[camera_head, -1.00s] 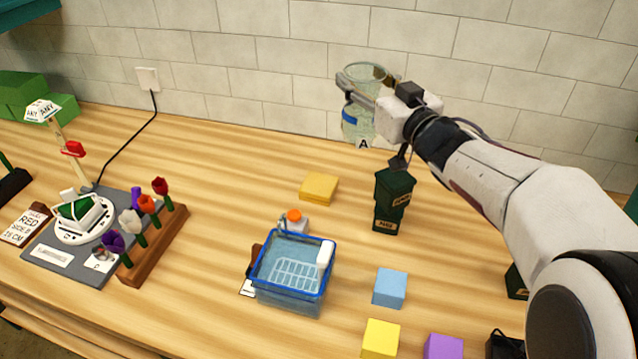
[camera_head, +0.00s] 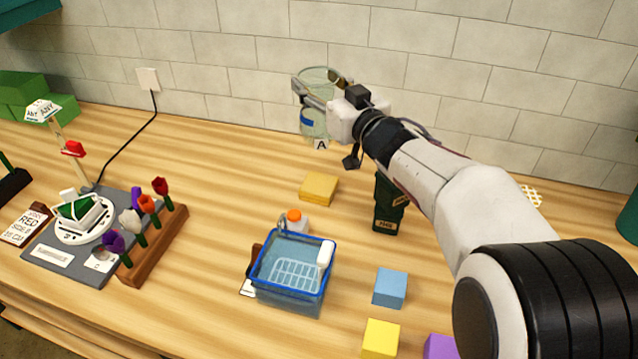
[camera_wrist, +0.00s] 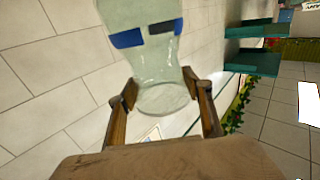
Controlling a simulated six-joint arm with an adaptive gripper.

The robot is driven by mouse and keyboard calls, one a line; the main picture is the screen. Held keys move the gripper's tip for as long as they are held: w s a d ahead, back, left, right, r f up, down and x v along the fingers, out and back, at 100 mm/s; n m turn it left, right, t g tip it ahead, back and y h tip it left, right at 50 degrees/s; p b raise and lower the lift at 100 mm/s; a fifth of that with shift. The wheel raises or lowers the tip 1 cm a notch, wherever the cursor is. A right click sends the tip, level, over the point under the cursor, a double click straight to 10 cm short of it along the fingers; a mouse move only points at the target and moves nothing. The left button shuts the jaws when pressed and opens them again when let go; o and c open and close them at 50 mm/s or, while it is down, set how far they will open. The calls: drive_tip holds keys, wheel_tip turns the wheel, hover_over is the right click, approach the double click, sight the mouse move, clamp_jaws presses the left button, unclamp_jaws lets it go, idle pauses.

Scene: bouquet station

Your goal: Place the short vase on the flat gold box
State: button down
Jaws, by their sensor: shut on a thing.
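The short vase (camera_head: 315,122) is clear glass with a blue band and a label "A" at its base. My gripper (camera_head: 308,97) is shut on it and holds it up in the air in front of the tiled wall. In the wrist view the glass vase (camera_wrist: 155,60) sits between the two fingers of my gripper (camera_wrist: 163,98), with blue band pieces showing. The flat gold box (camera_head: 319,188) lies on the wooden table, below the vase in the picture, with a bare top. The vase is well above it and apart from it.
Dark green boxes (camera_head: 386,208) are stacked right of the gold box, partly behind my arm. A blue basin (camera_head: 291,272) and a bottle with an orange cap (camera_head: 294,219) stand in front. A flower rack (camera_head: 160,240) is at left. The table left of the gold box is clear.

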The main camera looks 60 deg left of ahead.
sight(320, 138)
drive_tip(key=shift+f, duration=1.4)
drive_tip(key=shift+f, duration=3.15)
drive_tip(key=shift+f, duration=2)
drive_tip(key=c, duration=1)
unclamp_jaws()
drive_tip(key=shift+f, duration=0.15)
drive_tip(key=shift+o, duration=0.2)
drive_tip(key=shift+d, duration=0.15)
